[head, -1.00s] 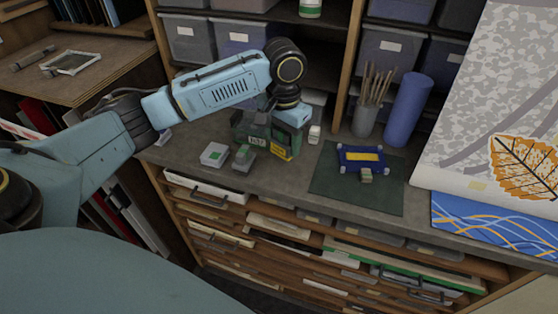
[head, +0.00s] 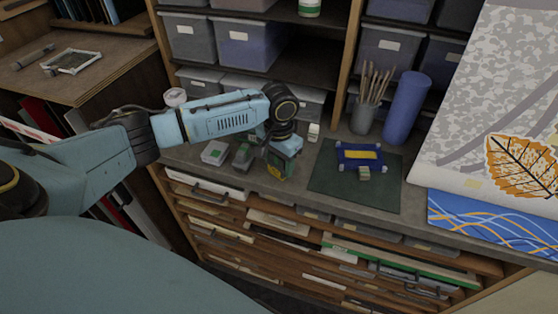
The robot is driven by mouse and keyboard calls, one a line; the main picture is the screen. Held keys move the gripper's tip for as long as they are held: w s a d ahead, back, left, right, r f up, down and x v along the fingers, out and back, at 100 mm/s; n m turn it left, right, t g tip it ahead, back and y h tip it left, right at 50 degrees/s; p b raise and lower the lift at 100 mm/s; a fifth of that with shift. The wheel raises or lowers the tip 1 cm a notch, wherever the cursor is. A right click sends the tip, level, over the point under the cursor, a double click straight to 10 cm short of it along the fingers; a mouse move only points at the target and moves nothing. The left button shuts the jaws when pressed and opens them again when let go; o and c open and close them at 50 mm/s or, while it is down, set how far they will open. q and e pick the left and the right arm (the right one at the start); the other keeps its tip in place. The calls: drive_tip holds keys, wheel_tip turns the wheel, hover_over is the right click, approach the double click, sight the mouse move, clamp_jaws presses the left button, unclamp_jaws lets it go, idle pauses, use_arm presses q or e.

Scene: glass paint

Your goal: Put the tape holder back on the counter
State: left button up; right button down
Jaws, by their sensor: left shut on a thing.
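My left gripper (head: 284,147) is shut on the tape holder (head: 279,166), a dark green block with a yellow patch low on its near face. It is at or just above the front part of the grey counter (head: 218,183); I cannot tell whether its bottom touches. The gripper covers its top, and the fingertips are hard to make out. My right gripper is not in view.
A grey-green block (head: 243,157) and a white box with a green mark (head: 214,153) stand close to the left. A small white bottle (head: 314,132) is behind. To the right are a dark green mat (head: 330,184) with a blue-and-yellow item (head: 360,157), a brush cup (head: 364,118) and a blue cylinder (head: 407,108).

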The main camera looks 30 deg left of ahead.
use_arm(q)
drive_tip(key=shift+f, duration=0.1)
drive_tip(key=o, duration=0.9)
wheel_tip(320, 180, up, 12)
drive_tip(key=shift+r, duration=0.2)
drive_tip(key=shift+f, duration=0.1)
idle(0.3)
